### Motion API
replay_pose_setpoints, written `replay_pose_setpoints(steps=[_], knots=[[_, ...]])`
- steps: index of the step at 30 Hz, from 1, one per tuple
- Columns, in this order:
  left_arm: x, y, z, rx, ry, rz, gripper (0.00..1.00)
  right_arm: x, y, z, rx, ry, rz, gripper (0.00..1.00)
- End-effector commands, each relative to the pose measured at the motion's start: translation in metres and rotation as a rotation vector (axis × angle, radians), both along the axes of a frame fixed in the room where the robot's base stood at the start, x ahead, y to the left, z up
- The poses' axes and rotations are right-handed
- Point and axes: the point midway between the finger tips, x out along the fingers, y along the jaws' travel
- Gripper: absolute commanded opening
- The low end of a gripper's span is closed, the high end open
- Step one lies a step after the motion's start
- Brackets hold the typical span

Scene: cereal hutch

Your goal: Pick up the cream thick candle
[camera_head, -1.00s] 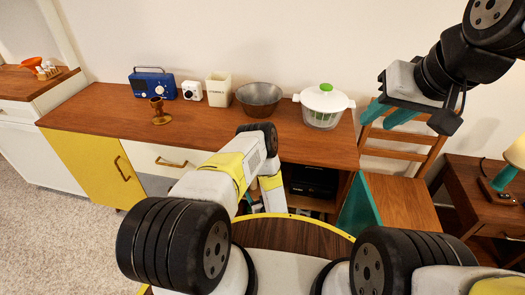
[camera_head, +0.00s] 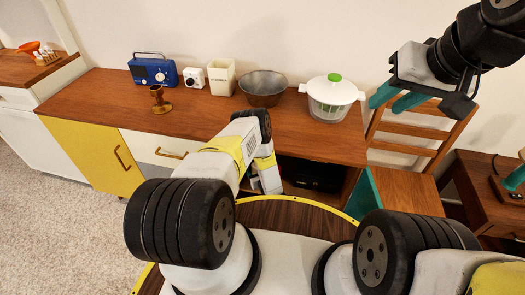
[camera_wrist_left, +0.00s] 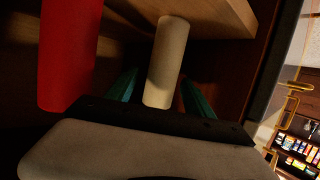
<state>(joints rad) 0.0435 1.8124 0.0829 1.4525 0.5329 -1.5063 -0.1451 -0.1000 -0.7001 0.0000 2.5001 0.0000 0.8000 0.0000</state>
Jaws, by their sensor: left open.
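The cream thick candle (camera_wrist_left: 165,62) is a pale upright-looking cylinder in the left wrist view, in a dim wooden compartment. My left gripper (camera_wrist_left: 160,84) is open, with one teal finger on each side of the candle's lower part. I cannot tell whether either finger touches it. In the head view my left arm reaches down at the counter front, and its fingers and the candle are hidden there. My right gripper (camera_head: 397,98) hangs in the air at the upper right of the head view, empty, its teal fingers apart.
A red cylinder (camera_wrist_left: 70,55) stands left of the candle, close to the gripper. A wooden board (camera_wrist_left: 215,15) lies above. On the counter (camera_head: 200,115) are a blue radio (camera_head: 153,71), wooden goblet (camera_head: 159,100), cream canister (camera_head: 222,77), bowl (camera_head: 263,88) and salad spinner (camera_head: 333,97). A chair (camera_head: 415,150) stands right.

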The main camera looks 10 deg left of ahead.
Motion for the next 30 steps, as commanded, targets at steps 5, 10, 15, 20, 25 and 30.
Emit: replay_pose_setpoints(steps=[5,10,15,20,25,30], knots=[[0.0,0.0,0.0,0.0,0.001,0.0,0.61,0.0,0.0,0.0,0.0,0.0,0.0,0.33],[0.0,0.0,0.0,0.0,0.001,0.0,0.32,0.0,0.0,0.0,0.0,0.0,0.0,0.33],[0.0,0.0,0.0,0.0,0.001,0.0,0.0,0.0,0.0,0.0,0.0,0.0,0.0,0.33],[0.0,0.0,0.0,0.0,0.0,0.0,0.0,0.0,0.0,0.0,0.0,0.0,0.0,0.33],[0.0,0.0,0.003,0.0,0.0,-0.001,0.0,0.0,0.0,0.0,0.0,0.0,0.0,0.33],[0.001,0.0,0.02,0.001,0.0,-0.001,0.0,0.0,0.0,0.0,0.0,0.0,0.0,0.33]])
